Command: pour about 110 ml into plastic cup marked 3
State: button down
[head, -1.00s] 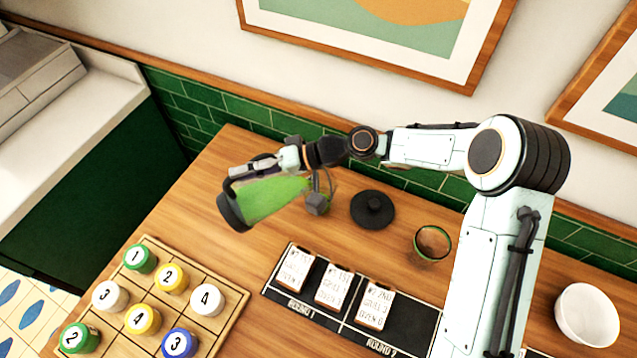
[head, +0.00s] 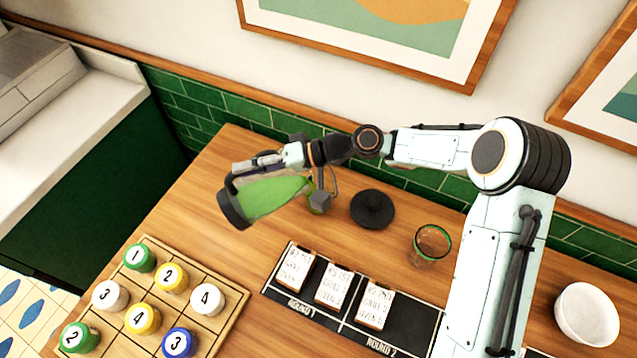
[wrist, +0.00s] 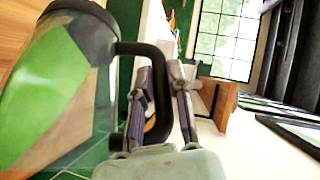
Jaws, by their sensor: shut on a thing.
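My gripper (head: 270,161) is shut on the black handle (wrist: 158,95) of a clear jug with green contents (head: 270,196). The jug also shows in the wrist view (wrist: 50,95). It is held tilted far over above the table, its dark end (head: 234,208) pointing left; no stream shows.
Other numbered cups, green, yellow and white, share the grid board (head: 235,302). A black tray (head: 340,311) with several cards lies to its right. A round black lid-like disc (head: 372,209), a green-rimmed glass (head: 431,246) and a white bowl (head: 587,314) stand farther right.

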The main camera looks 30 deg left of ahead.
aim_at(233, 194)
jog(key=shift+w+d+r+g+y+p, duration=0.2)
jog(key=shift+w+d+r, duration=0.1)
jog(key=shift+w, duration=0.1)
jog(key=shift+w+d+r+g+y+p, duration=0.15)
jog(key=shift+w+d, duration=0.1)
jog(key=shift+w, duration=0.15)
dwell(0.6)
jog(key=shift+s+a+f+h, duration=0.3)
jog(key=shift+s+a, duration=0.1)
jog(key=shift+s, duration=0.25)
jog(key=shift+s+a+f+h, duration=0.15)
jog(key=shift+s+a+h, duration=0.1)
jog(key=shift+s+a, duration=0.25)
jog(key=s+f+t+h, duration=0.1)
jog(key=s+a+f+n+t+h, duration=0.1)
jog(key=f, duration=0.1)
jog(key=shift+a+f+t, duration=0.1)
jog(key=shift+f+t, duration=0.05)
jog(key=shift+t, duration=0.2)
jog(key=shift+s+a+f+t+h, duration=0.15)
jog(key=shift+f+t+h, duration=0.15)
jog(key=shift+f, duration=0.3)
